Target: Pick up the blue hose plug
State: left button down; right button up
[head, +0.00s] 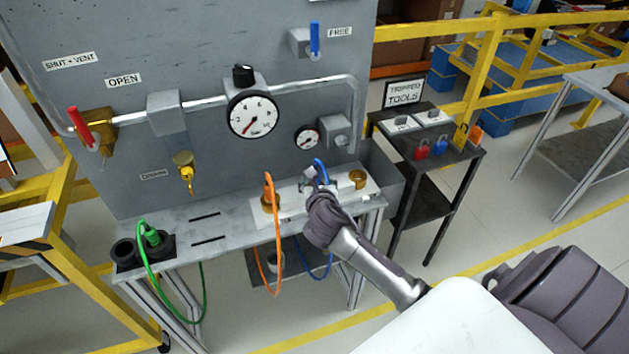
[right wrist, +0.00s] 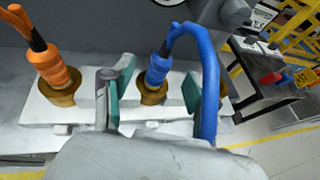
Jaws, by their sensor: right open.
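The blue hose plug (right wrist: 158,70) stands upright in a brass socket (right wrist: 152,94) on a white block (right wrist: 90,108) in the right wrist view. Its blue hose (right wrist: 209,85) arches up and over to the right, then down past the right finger. My right gripper (right wrist: 152,93) is open, with one green-padded finger on each side of the plug and a visible gap at the left. In the head view my right gripper (head: 318,186) is over the plug's place and largely hides it; the top of the blue hose (head: 320,166) shows. My left gripper is not in view.
An orange plug (right wrist: 58,72) stands in the socket to the left. An empty brass socket (head: 358,179) is to the right. A green plug (head: 152,236) sits in a black holder at the bench's left end. The gauge panel (head: 220,60) rises behind.

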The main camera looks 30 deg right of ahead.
jog(key=x, duration=0.5)
jog(key=shift+w+d+f, duration=0.1)
jog(key=shift+w+f, duration=0.1)
jog(key=shift+w, duration=0.05)
jog(key=shift+s, duration=0.1)
jog(key=shift+c, duration=0.3)
